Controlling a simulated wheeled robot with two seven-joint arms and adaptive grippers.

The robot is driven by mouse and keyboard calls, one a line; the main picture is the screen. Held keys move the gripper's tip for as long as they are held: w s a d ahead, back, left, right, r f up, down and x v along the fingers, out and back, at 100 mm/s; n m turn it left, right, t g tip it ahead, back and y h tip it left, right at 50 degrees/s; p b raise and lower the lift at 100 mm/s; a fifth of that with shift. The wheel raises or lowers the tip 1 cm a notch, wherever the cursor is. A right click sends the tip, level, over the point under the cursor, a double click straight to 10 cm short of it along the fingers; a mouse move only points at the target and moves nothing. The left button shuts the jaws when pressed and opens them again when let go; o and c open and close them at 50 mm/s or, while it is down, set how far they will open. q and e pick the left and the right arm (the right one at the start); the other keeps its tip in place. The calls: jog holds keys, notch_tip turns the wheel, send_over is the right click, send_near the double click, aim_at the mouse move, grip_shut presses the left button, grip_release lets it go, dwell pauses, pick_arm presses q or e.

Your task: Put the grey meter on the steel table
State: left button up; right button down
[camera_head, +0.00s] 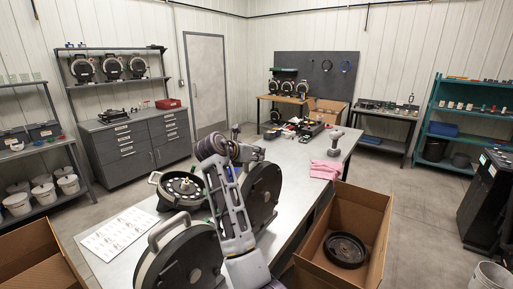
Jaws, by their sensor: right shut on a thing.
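The grey meter (264,197), a round dark-faced disc seen standing on edge, is just right of my right arm, over the steel table (300,172). My right gripper (249,164) is shut on it near its top. The fingertips are mostly hidden by the wrist and arm links. I cannot tell whether the meter's lower edge touches the table top. A second meter (181,186) lies on the table to the left, its dark open face up. A third meter (184,262), with a pale rim and handle, stands in front. My left gripper is not in view.
A white printed sheet (116,234) lies on the table's left. A pink cloth (326,169) and a drill-like tool (336,141) are farther back. An open cardboard box (371,212) with a black ring stands right of the table, another box (32,262) at left. Bare table top lies beyond the meter.

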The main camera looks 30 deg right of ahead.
aim_at(252, 166)
jog(key=shift+f, duration=0.55)
jog(key=shift+f+p, duration=0.35)
jog(key=shift+f, duration=1.5)
jog(key=c, duration=1.8)
grip_release()
jog(key=shift+f, duration=0.35)
jog(key=o, duration=0.4)
jog(key=shift+s+a+r, duration=0.1)
jog(key=shift+s, duration=0.1)
jog(key=shift+o, duration=0.2)
jog(key=shift+w, duration=0.1)
